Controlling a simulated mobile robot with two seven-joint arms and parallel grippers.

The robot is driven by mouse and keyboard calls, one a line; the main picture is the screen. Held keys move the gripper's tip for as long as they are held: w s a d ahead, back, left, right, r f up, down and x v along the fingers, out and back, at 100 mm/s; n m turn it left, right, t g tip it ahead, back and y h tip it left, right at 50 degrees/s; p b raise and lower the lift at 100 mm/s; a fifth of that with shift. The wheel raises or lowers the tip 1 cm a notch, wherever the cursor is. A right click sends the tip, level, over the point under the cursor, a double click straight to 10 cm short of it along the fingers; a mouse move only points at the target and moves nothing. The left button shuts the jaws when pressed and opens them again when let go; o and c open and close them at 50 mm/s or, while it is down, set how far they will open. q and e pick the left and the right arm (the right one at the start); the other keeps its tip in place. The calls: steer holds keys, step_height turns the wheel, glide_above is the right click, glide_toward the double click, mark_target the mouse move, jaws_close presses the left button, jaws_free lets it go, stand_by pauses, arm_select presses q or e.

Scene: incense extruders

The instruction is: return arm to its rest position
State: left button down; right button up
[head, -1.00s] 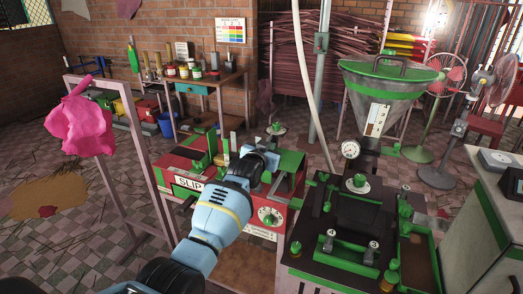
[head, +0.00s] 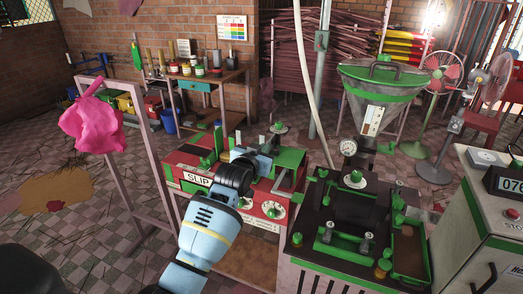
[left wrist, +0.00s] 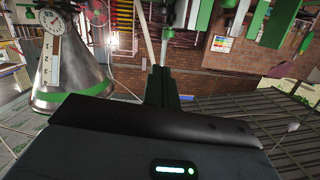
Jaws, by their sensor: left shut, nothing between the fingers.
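My left arm comes up from the bottom of the head view, with pale blue links and a dark wrist. Its gripper (head: 270,146) is in front of the red and green SLIP machine (head: 197,179) and hides part of it. In the left wrist view the two dark fingers (left wrist: 162,84) are together, with nothing between them. Whether the gripper touches the machine cannot be told, but no contact shows. My right gripper is in neither view.
A pink cloth (head: 92,125) hangs on a frame (head: 151,150) at left. A cabinet (head: 465,225) is at far right. Tiled floor lies open at left.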

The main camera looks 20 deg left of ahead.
arm_select(q)
steer(key=s+d+f+g, duration=0.1)
steer(key=s+f+g, duration=0.2)
steer(key=s+f, duration=1.85)
steer(key=s+d+f+g, duration=0.1)
steer(key=s+f, duration=0.2)
steer(key=s, duration=0.6)
steer(key=s+d+f+g+h, duration=0.1)
steer(key=s+f, duration=0.3)
steer(key=s, duration=0.5)
steer(key=s+d+f+g, duration=0.1)
steer(key=s+f, duration=0.2)
steer(key=s, duration=0.6)
steer(key=shift+s+d+f+m+g+h, duration=0.2)
steer(key=shift+f+m+g+h, duration=0.1)
steer(key=shift+g+h, duration=0.1)
